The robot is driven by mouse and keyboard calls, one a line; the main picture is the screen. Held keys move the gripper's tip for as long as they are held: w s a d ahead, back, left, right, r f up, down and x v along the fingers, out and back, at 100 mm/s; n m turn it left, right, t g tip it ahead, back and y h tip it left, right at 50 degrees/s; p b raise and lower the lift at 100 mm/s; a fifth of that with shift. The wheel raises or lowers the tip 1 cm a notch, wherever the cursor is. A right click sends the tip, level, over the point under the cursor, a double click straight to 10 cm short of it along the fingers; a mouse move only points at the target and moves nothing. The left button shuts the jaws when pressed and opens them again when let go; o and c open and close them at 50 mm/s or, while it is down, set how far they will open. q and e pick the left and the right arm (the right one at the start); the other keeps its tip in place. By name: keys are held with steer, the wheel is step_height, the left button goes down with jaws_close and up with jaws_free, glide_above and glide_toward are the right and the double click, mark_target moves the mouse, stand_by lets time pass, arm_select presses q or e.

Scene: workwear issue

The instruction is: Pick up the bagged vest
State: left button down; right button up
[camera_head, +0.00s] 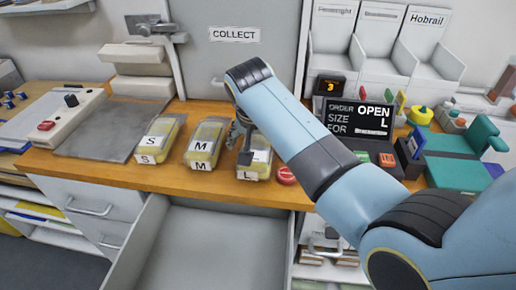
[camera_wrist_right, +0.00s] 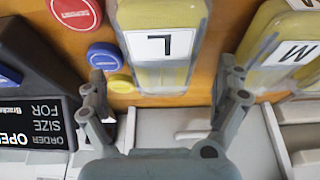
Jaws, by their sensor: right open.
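Three bagged yellow vests in clear bags lie in a row on the wooden counter, with labels S (camera_head: 158,138), M (camera_head: 205,142) and L (camera_head: 262,160). The L bag also fills the top middle of the right wrist view (camera_wrist_right: 160,60), beside the M bag (camera_wrist_right: 287,45). My right gripper (camera_head: 240,143) is at the L bag and partly hides it in the head view. In the wrist view its open fingers (camera_wrist_right: 163,80) stand apart on either side of the L bag's end, with nothing gripped. I cannot tell their height above the counter. My left gripper is out of view.
An order screen (camera_head: 358,118) reads open, size L. A red disc (camera_head: 286,175) lies right of the L bag; blue and yellow discs are near. A grey mat (camera_head: 115,130) lies left. An open drawer (camera_head: 215,245) is below the counter edge. A COLLECT locker (camera_head: 235,60) stands behind.

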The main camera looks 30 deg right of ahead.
mark_target(258, 146)
steer(key=x, duration=0.3)
steer(key=shift+f, duration=0.15)
steer(key=shift+c, duration=0.4)
steer(key=c, duration=1.1)
